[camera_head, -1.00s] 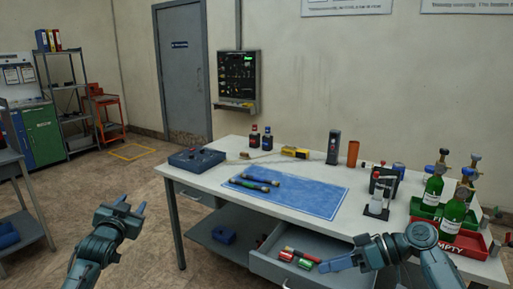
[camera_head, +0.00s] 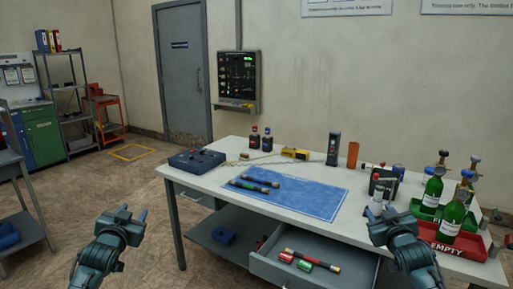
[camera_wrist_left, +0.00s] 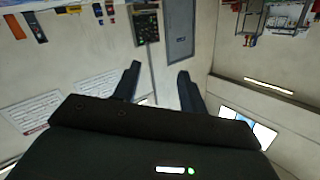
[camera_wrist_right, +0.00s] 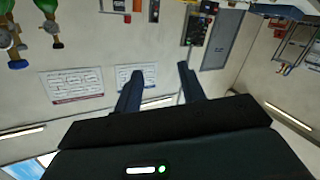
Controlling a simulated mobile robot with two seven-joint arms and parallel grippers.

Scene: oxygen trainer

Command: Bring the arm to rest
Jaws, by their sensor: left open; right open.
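In the head view my left gripper (camera_head: 130,216) is raised over the floor to the left of the workbench, open and empty. Its two fingers (camera_wrist_left: 158,80) stand apart with nothing between them in the left wrist view. My right gripper (camera_head: 382,208) is raised at the bench's front right, above the open drawer's right end, and hides part of the bench edge. It is open, and its fingers (camera_wrist_right: 160,88) are apart and empty in the right wrist view. Both grippers point up and away from me.
The workbench (camera_head: 350,222) carries a blue mat (camera_head: 310,198) with two dark rods. Green bottles (camera_head: 433,192) stand in trays at the right, one marked EMPTY (camera_head: 450,240). The open drawer (camera_head: 330,278) holds red and green pieces and a rod.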

